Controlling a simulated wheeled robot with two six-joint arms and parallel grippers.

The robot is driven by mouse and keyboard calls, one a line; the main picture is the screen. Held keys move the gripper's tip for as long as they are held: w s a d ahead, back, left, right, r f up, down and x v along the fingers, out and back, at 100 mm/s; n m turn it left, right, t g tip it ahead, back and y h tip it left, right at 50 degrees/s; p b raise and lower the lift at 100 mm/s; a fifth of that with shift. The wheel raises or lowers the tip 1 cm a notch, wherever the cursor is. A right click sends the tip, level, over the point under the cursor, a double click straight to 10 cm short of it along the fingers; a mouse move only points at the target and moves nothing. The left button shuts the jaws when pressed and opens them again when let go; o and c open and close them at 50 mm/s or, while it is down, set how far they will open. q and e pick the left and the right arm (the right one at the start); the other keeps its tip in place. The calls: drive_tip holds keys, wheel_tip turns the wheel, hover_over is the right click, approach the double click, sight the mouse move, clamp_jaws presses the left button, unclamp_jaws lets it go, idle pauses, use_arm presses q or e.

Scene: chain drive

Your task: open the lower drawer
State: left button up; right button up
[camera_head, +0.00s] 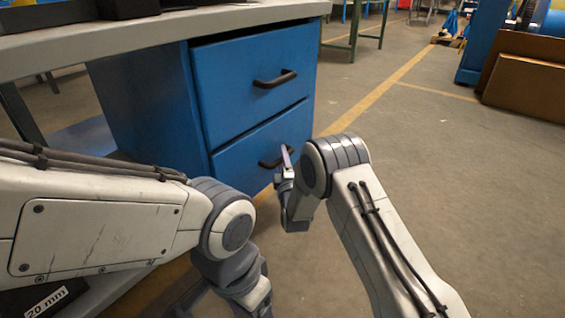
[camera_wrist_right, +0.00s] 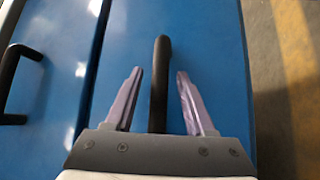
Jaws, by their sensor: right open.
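The blue lower drawer (camera_head: 240,163) is shut, flush in the cabinet under the workbench. Its black bar handle (camera_head: 272,161) is partly hidden behind my right gripper (camera_head: 287,160). In the right wrist view, the lower drawer's handle (camera_wrist_right: 160,85) runs between the two open fingers of my right gripper (camera_wrist_right: 158,85), with a gap on each side. The upper drawer (camera_head: 255,85), with its own black handle (camera_head: 275,79), is also shut. My left arm reaches in from the left in the head view, but I cannot make out its gripper's fingers.
The grey workbench top (camera_head: 150,38) overhangs the cabinet. The upper drawer's handle (camera_wrist_right: 17,80) shows at the left of the right wrist view. The concrete floor (camera_head: 430,140) right of the cabinet is clear. Brown boards (camera_head: 520,85) stand far right.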

clamp_jaws()
idle(1.4)
